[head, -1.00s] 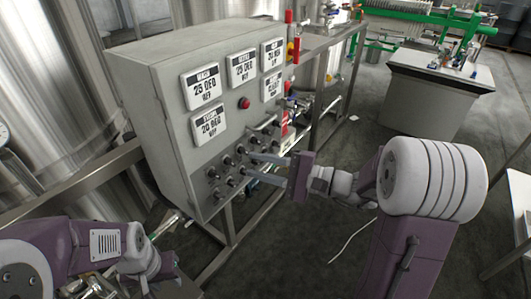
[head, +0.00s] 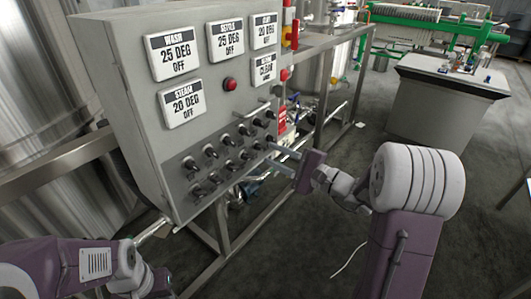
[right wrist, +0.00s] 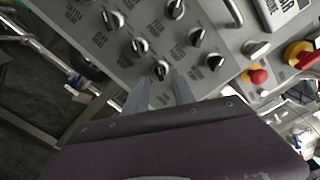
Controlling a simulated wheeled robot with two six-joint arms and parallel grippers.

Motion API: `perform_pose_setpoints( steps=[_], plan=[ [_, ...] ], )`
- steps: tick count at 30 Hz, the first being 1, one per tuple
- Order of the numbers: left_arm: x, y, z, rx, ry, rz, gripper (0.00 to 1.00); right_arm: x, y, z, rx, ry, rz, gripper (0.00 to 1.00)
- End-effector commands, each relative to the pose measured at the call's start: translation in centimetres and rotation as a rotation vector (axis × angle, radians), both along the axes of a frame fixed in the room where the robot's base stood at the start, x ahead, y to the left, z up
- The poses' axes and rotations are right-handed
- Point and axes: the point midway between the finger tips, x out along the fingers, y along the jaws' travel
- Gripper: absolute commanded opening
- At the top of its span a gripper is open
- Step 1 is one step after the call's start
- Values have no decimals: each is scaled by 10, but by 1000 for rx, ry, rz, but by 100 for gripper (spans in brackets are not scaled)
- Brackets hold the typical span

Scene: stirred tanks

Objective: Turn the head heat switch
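The grey control panel (head: 130,85) carries two slanting rows of black-and-silver switches (head: 228,139). In the right wrist view, a switch (right wrist: 162,70) lies just beyond and between the fingertips of my right gripper (right wrist: 161,82). Its fingers stand apart with a gap between them. Labels sit beside the switches, but they are too small and tilted for me to pick out the head heat one. In the head view my right gripper (head: 272,154) points at the right end of the lower row. My left arm is at the lower left, its gripper mostly cut off.
Display plates (head: 173,55) and a red button (head: 230,84) are above the switches. A metal frame (head: 225,235) stands below the panel. A grey cabinet (head: 440,105) stands at the right.

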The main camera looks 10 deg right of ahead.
Motion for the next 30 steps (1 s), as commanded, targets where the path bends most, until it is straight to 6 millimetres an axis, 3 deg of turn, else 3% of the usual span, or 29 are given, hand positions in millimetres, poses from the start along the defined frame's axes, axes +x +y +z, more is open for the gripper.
perform_pose_setpoints(
  steps=[6,15,19,30],
  plan=[
    [0,0,-3,0,0,0,36,25,20,-1,0,0,2,31],
    [0,0,-3,0,0,0,36,29,22,0,1,0,-1,31],
    [0,0,-3,0,0,0,36,29,22,0,0,0,-1,0],
    [0,0,-2,0,0,0,36,29,22,1,38,30,0,0]
  ],
)
